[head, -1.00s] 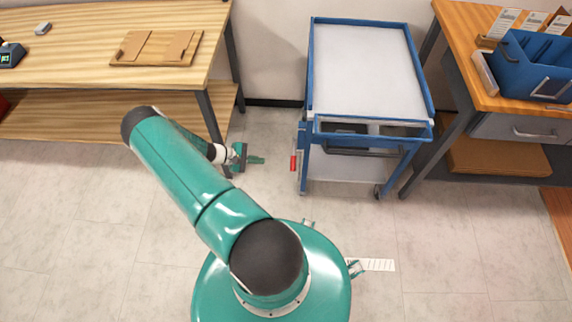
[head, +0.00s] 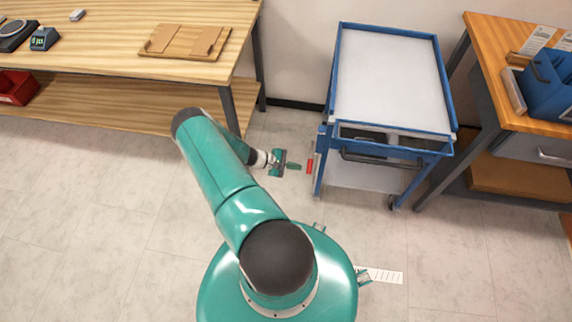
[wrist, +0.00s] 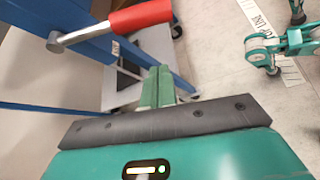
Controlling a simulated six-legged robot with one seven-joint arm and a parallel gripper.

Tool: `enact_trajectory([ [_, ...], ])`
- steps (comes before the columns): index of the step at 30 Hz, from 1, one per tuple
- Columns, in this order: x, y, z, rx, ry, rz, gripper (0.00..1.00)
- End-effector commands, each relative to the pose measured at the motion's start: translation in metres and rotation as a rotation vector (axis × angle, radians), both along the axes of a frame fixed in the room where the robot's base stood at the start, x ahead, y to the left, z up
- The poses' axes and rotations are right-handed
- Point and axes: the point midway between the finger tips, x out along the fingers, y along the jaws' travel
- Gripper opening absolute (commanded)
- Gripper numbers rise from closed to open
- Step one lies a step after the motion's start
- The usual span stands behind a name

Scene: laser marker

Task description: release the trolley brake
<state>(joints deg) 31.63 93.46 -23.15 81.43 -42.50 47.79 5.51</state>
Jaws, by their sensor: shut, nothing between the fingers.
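The blue trolley (head: 390,85) with a pale top stands against the wall right of centre in the head view. A small red brake handle (head: 310,165) sits low at its left side. In the wrist view the red handle (wrist: 140,17) is a red grip on a metal rod, joined to a blue trolley post (wrist: 90,52). My gripper (head: 299,166) is just left of the handle, pointing towards it, with no clear contact visible. In the wrist view its green fingers (wrist: 158,86) are together and empty, below the red grip in the picture.
A wooden workbench (head: 110,55) with a lower shelf stands at the left. Another wooden bench (head: 490,70) with a blue bin (head: 550,90) stands right of the trolley. The floor in front is clear, with a printed white strip (head: 383,276) on it.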

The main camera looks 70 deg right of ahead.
Motion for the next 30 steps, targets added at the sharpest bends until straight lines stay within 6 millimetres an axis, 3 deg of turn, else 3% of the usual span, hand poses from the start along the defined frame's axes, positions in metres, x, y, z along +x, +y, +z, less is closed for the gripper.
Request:
enact_trajectory([
  [5, -0.026, -0.012, -0.015, 0.002, 0.001, -0.002, 0.00],
  [9, -0.027, -0.004, 0.006, 0.000, -0.001, 0.000, 0.00],
  [15, -0.033, 0.002, 0.021, 0.000, 0.001, 0.001, 0.00],
  [30, -0.034, 0.004, 0.024, 0.010, 0.002, 0.000, 0.00],
])
